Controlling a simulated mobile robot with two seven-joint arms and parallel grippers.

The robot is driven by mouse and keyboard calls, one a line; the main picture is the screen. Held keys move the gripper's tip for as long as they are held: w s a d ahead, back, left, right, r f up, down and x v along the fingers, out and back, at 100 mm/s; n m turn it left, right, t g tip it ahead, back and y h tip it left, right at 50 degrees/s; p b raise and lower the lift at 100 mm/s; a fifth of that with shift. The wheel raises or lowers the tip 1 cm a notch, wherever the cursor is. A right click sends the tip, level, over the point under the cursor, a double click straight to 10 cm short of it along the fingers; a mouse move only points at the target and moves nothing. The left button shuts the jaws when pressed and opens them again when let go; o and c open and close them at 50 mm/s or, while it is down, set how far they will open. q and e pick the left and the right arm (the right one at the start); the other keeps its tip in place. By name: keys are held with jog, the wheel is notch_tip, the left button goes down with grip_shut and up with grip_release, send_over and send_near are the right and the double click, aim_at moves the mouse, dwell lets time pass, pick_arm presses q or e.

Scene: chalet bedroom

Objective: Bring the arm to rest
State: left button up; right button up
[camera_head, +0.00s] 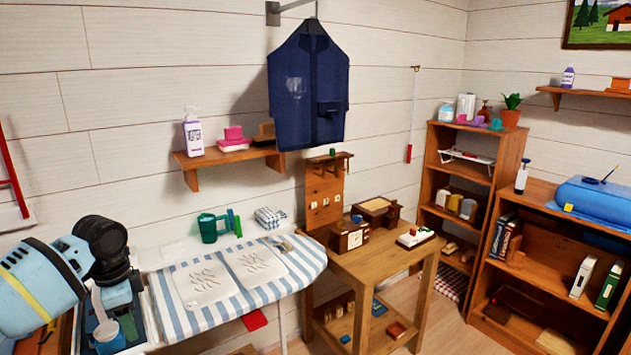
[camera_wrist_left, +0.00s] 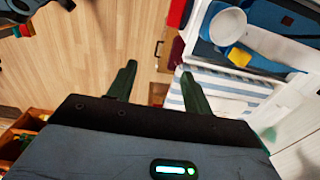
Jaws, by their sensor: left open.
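My left gripper (camera_wrist_left: 158,78) shows in the left wrist view with its two dark green fingers spread apart. Nothing is between them. Bare wooden floor and furniture lie beyond the fingers. In the head view my blue and black left arm comes in at the lower left, beside the near end of the ironing board (camera_head: 228,302). The fingers are hard to make out there. My right gripper does not show clearly in either view.
A blue tray (camera_wrist_left: 292,47) with a white cup is right of the gripper in the wrist view. In the head view, a wooden table (camera_head: 376,264) with boxes stands mid-right. A bookcase (camera_head: 545,275) is at the right. A blue garment (camera_head: 308,85) hangs on the wall.

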pick_arm(q)
jog(key=s+d+f+n+t+h, duration=0.15)
jog(key=s+d+f, duration=0.35)
jog(key=d+f, duration=0.65)
jog(key=s+d+f+t+h, duration=0.2)
jog(key=s+d+f, duration=0.2)
jog(key=d+f, duration=0.8)
jog(key=s+d+f+n+t, duration=0.1)
jog(key=s+f+n+t, duration=0.2)
jog(key=s+f, duration=0.55)
jog(key=s+a+r+n+t+y, duration=0.1)
jog(key=s+a+n+t, duration=0.1)
jog(key=s, duration=1.3)
jog(key=shift+a+r+n+y, duration=0.2)
jog(key=shift+a+n+y, duration=0.15)
jog(key=shift+n, duration=0.4)
